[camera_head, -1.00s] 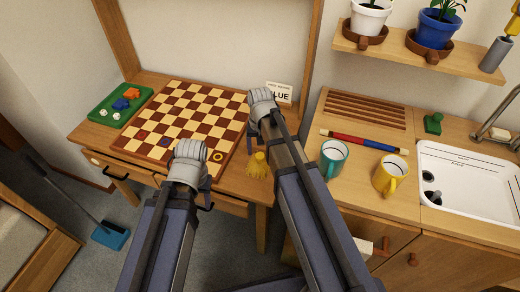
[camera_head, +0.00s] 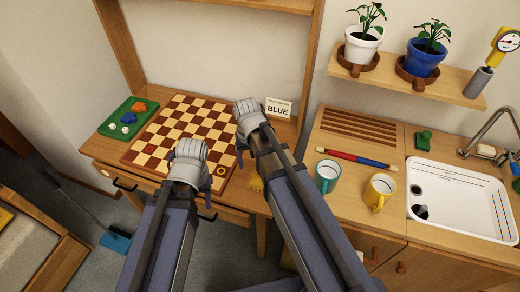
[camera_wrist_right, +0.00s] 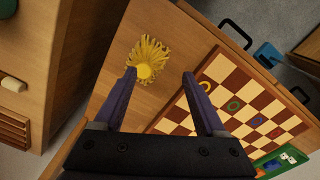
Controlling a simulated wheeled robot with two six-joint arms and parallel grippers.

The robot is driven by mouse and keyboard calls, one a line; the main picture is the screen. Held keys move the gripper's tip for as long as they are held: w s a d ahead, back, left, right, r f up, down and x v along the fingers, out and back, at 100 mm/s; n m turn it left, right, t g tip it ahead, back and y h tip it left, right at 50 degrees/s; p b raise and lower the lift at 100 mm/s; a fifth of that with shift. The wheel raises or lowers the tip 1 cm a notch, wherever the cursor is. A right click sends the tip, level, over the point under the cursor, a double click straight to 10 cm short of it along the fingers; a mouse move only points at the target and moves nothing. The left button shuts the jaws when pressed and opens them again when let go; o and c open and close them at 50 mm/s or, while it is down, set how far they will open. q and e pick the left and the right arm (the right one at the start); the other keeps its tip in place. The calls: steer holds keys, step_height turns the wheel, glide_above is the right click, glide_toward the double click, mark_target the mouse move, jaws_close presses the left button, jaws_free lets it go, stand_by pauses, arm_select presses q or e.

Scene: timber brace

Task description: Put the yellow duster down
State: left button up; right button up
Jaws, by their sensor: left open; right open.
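The yellow duster (camera_head: 256,184) lies on the desk's right front part, beside the chessboard, partly hidden by my right arm in the head view. In the right wrist view the whole duster (camera_wrist_right: 148,58) shows, with its yellow strands fanned out on the wood. My right gripper (camera_wrist_right: 160,74) is open and empty; its left fingertip in that view appears close to the duster, and I cannot tell if they touch.
The chessboard (camera_head: 185,125) fills the desk's middle, with a green tray (camera_head: 113,128) of small pieces at left. A teal mug (camera_head: 327,177) and yellow mug (camera_head: 379,192) stand on the counter at right.

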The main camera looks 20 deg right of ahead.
steer(key=s+a+n, duration=0.5)
steer(key=s+a, duration=0.1)
steer(key=s, duration=0.5)
steer(key=shift+a+h, duration=0.25)
steer(key=shift+h, duration=0.15)
steer(key=shift+r, duration=0.15)
arm_select(q)
step_height(320, 180, up, 4)
steer(key=p, duration=0.4)
arm_select(e)
step_height(320, 180, up, 4)
steer(key=shift+d, duration=0.1)
